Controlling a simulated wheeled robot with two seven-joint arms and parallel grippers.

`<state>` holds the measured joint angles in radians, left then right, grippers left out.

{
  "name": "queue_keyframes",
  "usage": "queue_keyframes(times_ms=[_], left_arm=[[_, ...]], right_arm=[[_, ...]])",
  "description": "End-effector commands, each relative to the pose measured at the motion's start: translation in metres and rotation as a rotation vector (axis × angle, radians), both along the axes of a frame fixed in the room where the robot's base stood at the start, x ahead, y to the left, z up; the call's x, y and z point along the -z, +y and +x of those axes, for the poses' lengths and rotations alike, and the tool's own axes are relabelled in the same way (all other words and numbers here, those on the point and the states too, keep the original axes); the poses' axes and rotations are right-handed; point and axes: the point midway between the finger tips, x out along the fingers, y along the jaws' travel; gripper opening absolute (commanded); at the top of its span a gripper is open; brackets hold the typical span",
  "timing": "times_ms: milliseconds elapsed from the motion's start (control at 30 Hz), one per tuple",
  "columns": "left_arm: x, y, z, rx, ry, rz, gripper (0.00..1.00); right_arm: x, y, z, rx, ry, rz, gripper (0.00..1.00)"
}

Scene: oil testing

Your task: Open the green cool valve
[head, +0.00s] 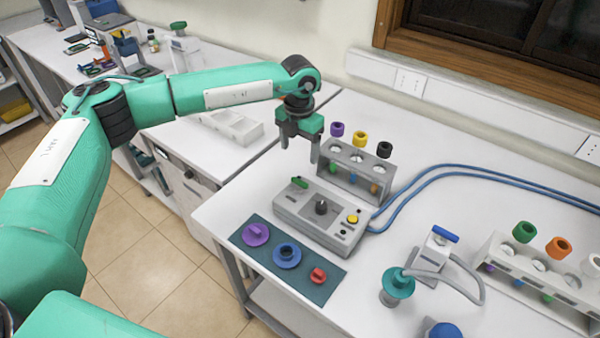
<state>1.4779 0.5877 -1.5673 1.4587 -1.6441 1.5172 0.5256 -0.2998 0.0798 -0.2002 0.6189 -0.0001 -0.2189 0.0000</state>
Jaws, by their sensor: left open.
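A small green handle (299,183), which looks like the green valve, sits at the back left corner of a grey control box (290,207) on the white table. The box also carries a black knob (321,207) and a yellow button (352,218). My left gripper (300,152) points down above and behind the green handle, apart from it. Its two fingers are spread with nothing between them. My right gripper is out of the picture.
A grey rack (349,186) with purple, yellow and black caps stands just behind the box. A dark mat (322,291) with purple, blue and red parts lies in front. Blue hoses (440,168) run right. A teal-topped vessel (396,284) and another rack (490,250) stand at right.

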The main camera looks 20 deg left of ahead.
Motion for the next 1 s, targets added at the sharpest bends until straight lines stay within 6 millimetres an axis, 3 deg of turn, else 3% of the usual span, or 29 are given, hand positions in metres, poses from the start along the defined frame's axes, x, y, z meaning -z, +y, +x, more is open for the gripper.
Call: queue_keyframes(times_ms=[33, 300, 500, 700, 933, 1000], left_arm=[[0.008, 0.000, -0.001, -0.001, 0.004, -0.001, 0.73], [0.065, -0.001, -0.001, 0.000, 0.004, -0.002, 0.73], [0.094, -0.001, 0.000, 0.001, 0.002, -0.002, 0.73], [0.106, -0.001, 0.000, 0.001, 0.000, -0.004, 0.73], [0.107, -0.001, 0.000, 0.001, 0.000, -0.004, 0.73], [0.107, -0.001, 0.000, 0.001, 0.000, -0.004, 0.61]], right_arm=[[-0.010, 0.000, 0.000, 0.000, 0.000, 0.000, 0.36], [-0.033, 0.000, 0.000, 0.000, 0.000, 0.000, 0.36], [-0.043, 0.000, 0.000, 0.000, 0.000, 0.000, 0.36], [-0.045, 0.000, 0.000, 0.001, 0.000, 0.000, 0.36], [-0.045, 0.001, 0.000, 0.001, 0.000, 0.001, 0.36], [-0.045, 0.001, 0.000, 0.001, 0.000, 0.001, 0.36]])
